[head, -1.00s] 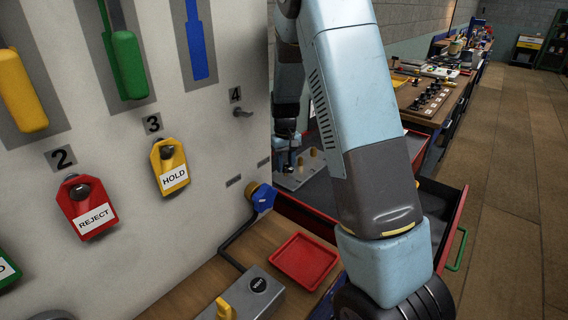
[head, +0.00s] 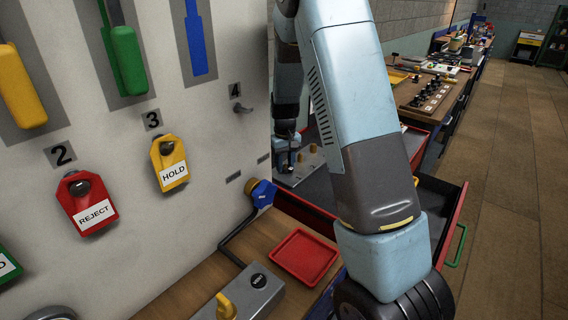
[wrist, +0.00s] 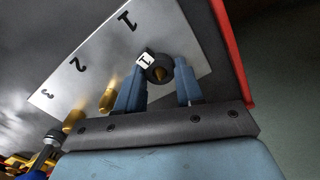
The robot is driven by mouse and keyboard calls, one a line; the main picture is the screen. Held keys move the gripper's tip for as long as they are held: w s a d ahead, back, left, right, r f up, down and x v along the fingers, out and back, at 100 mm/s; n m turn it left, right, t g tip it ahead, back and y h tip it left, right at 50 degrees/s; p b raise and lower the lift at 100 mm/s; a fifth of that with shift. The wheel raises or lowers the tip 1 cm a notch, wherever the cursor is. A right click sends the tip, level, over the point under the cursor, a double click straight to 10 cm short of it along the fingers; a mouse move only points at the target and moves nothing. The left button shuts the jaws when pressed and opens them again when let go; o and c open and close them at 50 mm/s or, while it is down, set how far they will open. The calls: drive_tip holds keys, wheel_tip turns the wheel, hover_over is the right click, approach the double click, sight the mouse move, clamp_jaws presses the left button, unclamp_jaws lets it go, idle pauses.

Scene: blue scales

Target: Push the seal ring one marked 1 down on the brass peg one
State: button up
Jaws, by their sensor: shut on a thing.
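Seal ring one (wrist: 150,66) is a black ring with a white label marked 1. In the wrist view it sits between the blue fingertips of my gripper (wrist: 161,76), which is shut on it. Brass shows through the ring's hole, at the place of brass peg one (wrist: 160,75), so the ring looks to be around the peg's top. How far down it sits I cannot tell. The pale plate (wrist: 190,38) carries the marks 1, 2 and 3. In the head view my gripper is small and partly hidden behind my arm, over the plate (head: 297,175).
Two other brass pegs (wrist: 107,99) stand bare on the plate, to the left in the wrist view. The plate lies in a red-edged drawer (head: 455,225). A white tool panel (head: 110,180), a red tray (head: 304,257) and a grey switch box (head: 250,290) are nearby.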

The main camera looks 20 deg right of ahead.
drive_tip(key=shift+f, duration=0.2)
drive_tip(key=o, duration=1.1)
wheel_tip(320, 180, up, 13)
drive_tip(key=s+r+t, duration=0.2)
drive_tip(key=s+r, duration=0.5)
drive_tip(key=r, duration=0.2)
drive_tip(key=s+r+t, duration=0.1)
drive_tip(key=s+r, duration=0.1)
drive_tip(key=s, duration=0.6)
drive_tip(key=s+r+m+t, duration=0.1)
drive_tip(key=s+r, duration=0.1)
drive_tip(key=s, duration=0.7)
drive_tip(key=s+r+m+t, duration=0.1)
drive_tip(key=s+r, duration=0.1)
drive_tip(key=s, duration=0.7)
drive_tip(key=shift+s+a+r+t, duration=0.1)
drive_tip(key=shift+a+r+t, duration=0.1)
drive_tip(key=shift+t, duration=0.2)
